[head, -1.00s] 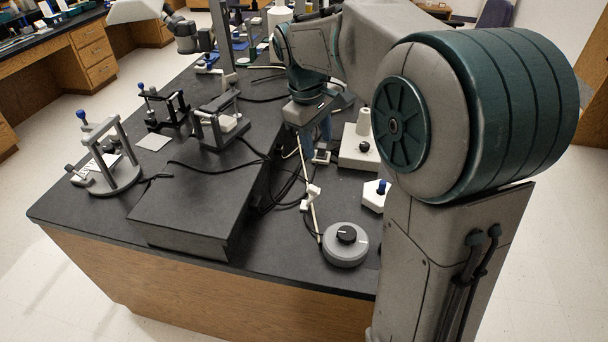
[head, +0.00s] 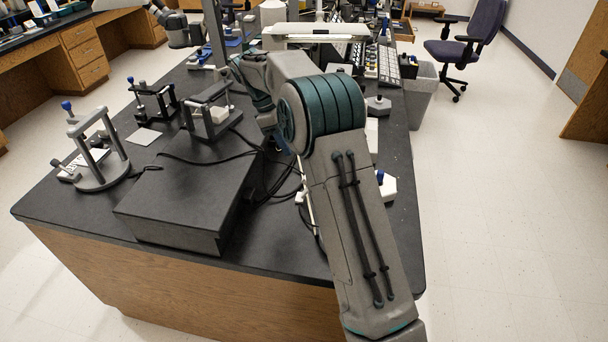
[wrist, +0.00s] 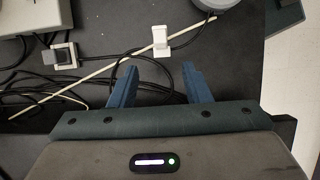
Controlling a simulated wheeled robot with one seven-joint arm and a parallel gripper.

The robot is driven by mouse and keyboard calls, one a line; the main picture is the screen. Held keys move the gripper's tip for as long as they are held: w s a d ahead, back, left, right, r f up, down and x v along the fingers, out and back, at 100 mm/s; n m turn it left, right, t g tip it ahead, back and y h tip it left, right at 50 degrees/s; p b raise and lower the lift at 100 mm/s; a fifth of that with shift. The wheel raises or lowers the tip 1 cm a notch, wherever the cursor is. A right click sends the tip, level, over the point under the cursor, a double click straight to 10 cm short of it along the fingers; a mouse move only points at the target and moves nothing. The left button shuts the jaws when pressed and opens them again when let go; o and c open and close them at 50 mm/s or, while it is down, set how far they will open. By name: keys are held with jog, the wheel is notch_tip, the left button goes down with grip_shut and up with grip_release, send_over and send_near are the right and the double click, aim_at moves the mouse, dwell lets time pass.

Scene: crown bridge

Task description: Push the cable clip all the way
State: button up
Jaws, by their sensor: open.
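The white cable clip (wrist: 160,42) shows in the wrist view, on or against a thin pale rod (wrist: 95,77), with a black cable (wrist: 183,43) running beside it. I cannot tell how far the clip is pushed on. In the head view my arm hides the gripper; a small white part (head: 299,197), perhaps the clip, shows at the arm's left edge.
A grey plug (wrist: 62,55) and tangled black cables lie left of the clip in the wrist view. A round grey unit (wrist: 212,4) is at its top right. In the head view a large dark box (head: 185,205) stands left of my arm, and a white block (head: 388,188) right.

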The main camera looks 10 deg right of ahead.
jog(key=x, duration=1.2)
grip_shut()
